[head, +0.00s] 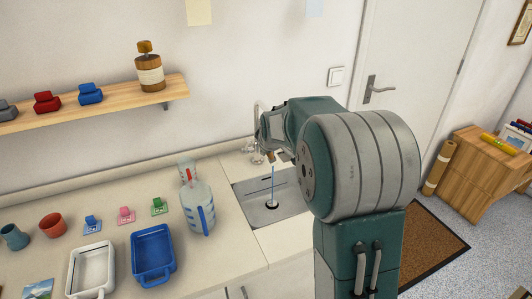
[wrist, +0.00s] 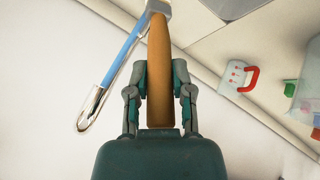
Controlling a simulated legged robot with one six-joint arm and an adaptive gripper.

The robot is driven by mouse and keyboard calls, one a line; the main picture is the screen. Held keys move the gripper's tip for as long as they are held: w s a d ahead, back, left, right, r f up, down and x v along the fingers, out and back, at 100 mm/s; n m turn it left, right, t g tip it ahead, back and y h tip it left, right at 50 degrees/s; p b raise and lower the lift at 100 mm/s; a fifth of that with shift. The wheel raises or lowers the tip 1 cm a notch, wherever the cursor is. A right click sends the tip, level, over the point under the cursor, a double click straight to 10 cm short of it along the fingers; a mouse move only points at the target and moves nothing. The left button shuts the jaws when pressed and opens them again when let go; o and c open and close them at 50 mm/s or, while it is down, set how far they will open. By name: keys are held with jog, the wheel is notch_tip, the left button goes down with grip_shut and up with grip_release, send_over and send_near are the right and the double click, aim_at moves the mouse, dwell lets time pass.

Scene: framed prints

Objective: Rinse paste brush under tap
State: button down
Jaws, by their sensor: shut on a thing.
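My gripper (head: 268,135) is above the sink (head: 247,195), close to the tap against the wall. In the wrist view my gripper (wrist: 160,95) is shut on the orange-brown wooden handle of the paste brush (wrist: 160,60). The brush's grey ferrule shows at the top edge, and its bristles are out of frame. In the head view the brush (head: 271,157) is mostly hidden. The chrome tap spout (wrist: 92,108) is left of the brush. A blue water stream (head: 273,185) runs down to the drain. In the wrist view it passes by the ferrule; contact cannot be told.
A clear jug with blue markings (head: 199,212) stands left of the sink, with a smaller red-handled jug (head: 186,170) behind it. A blue tray (head: 153,252) and white tray (head: 90,270) lie further left. A shelf (head: 110,105) is on the wall.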

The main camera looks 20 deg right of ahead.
jog(key=shift+w+a, duration=0.1)
dwell(0.3)
jog(key=shift+w+a, duration=0.25)
jog(key=shift+w, duration=0.05)
jog(key=shift+s+d, duration=0.4)
jog(key=shift+s, duration=0.05)
jog(key=shift+w+a, duration=0.1)
dwell(0.4)
jog(key=shift+w+a, duration=0.3)
jog(key=shift+w, duration=0.05)
jog(key=shift+s+d, duration=0.1)
jog(key=shift+s+d, duration=0.3)
jog(key=shift+s, duration=0.05)
dwell(0.4)
